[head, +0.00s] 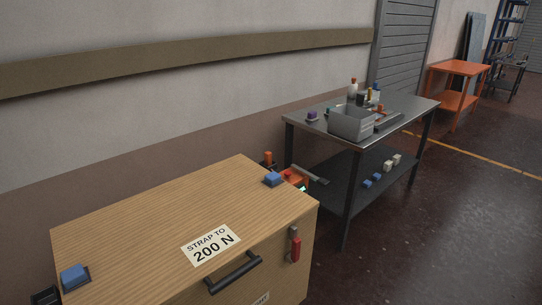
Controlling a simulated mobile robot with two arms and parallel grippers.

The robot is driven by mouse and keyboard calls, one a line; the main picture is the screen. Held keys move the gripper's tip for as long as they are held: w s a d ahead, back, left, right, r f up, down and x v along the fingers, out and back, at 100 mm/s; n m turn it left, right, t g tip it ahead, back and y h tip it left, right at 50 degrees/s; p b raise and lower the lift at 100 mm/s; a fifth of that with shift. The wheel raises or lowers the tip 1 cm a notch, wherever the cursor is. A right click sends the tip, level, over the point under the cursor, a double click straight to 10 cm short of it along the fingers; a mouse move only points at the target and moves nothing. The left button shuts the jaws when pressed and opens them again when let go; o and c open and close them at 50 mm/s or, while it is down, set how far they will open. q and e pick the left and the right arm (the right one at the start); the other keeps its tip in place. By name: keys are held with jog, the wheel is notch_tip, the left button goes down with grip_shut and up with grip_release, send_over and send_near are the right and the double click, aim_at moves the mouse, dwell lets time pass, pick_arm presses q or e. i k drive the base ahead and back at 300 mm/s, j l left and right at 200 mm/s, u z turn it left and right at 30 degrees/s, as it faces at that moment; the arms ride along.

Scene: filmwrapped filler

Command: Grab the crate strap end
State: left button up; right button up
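A wooden crate (150,220) stands at the lower left, with a label (211,244) reading "STRAP TO 200 N" on its top. One blue block (273,179) sits at its far right edge and another blue block (75,277) at its near left corner. A black handle (234,273) and a red-handled part (295,246) are on the front side. An orange and grey tool-like object (300,178) shows behind the crate. I cannot clearly make out a strap end. Neither of my grippers is in view.
A dark metal table (411,113) stands right of the crate, carrying a grey bin (351,123), bottles and small items. Its lower shelf (345,190) holds several small blocks. An orange table (459,69) stands farther back. The floor (440,240) at right is clear.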

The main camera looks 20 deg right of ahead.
aim_at(268, 155)
jog(key=i+l, duration=0.15)
jog(key=l, duration=0.2)
jog(key=i+l, duration=0.15)
jog(key=l, duration=0.25)
jog(key=i+l+u, duration=0.1)
jog(key=l, duration=0.25)
jog(key=i+l, duration=0.25)
jog(key=l, duration=0.15)
jog(key=i+l+u, duration=0.1)
jog(key=l, duration=0.25)
jog(key=i+l, duration=0.15)
jog(key=l, duration=0.25)
jog(key=i+l, duration=0.15)
jog(key=l, duration=0.25)
jog(key=i+l+u, duration=0.1)
jog(key=l, duration=0.3)
